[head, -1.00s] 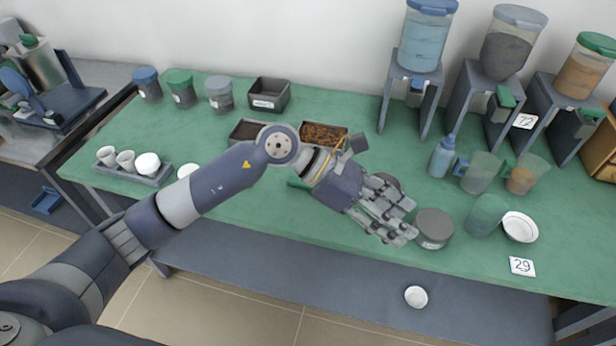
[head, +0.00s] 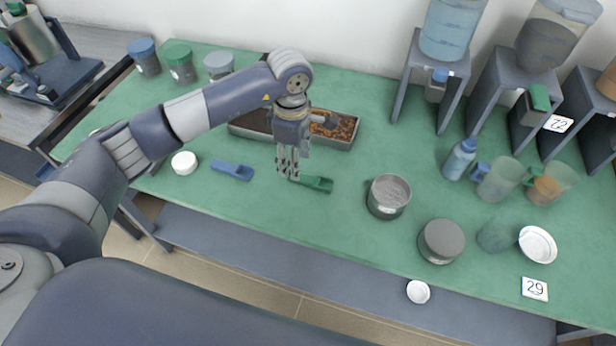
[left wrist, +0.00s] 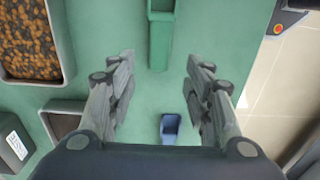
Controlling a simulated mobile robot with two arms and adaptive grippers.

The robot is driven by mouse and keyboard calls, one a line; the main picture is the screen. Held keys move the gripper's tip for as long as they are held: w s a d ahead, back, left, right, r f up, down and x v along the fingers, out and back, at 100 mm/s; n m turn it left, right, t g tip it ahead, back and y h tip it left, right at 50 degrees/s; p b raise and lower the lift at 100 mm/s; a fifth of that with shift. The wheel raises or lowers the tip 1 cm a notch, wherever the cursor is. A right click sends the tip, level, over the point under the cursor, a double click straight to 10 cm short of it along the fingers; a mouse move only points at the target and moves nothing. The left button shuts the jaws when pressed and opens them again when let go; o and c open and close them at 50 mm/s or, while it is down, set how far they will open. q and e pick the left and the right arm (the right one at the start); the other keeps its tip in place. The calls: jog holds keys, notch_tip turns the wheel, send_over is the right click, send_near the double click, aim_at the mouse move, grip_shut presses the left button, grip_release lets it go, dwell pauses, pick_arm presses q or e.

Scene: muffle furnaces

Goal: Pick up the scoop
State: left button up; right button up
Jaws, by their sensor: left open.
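A green scoop (head: 317,184) lies on the green bench top, its handle toward the left. In the left wrist view the green scoop (left wrist: 161,30) points its handle in between my fingertips. A blue scoop (head: 232,171) lies to its left, and it also shows in the left wrist view (left wrist: 171,128), between my fingers lower down. My left gripper (head: 288,177) points down at the green scoop's handle end, open and empty (left wrist: 159,62). I cannot tell how high the fingertips are above the bench. My right gripper is not in view.
A tray of brown pellets (head: 345,135) stands behind the gripper. An open grey pot (head: 388,195) and a closed tin (head: 441,241) stand to the right. A small white cup (head: 184,163) is at the left. The bench is clear in front of the scoops.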

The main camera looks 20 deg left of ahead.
aim_at(310, 181)
pick_arm(q)
jog(key=shift+d+f, duration=0.1)
jog(key=shift+f, duration=0.25)
jog(key=f, duration=0.1)
jog(key=f+p, duration=0.1)
jog(key=f, duration=0.2)
jog(key=shift+d+f+p, duration=0.15)
jog(key=shift+d+p, duration=0.1)
jog(key=shift+p, duration=0.15)
jog(key=shift+w+f, duration=0.1)
jog(key=shift+f, duration=0.1)
jog(key=c, duration=1)
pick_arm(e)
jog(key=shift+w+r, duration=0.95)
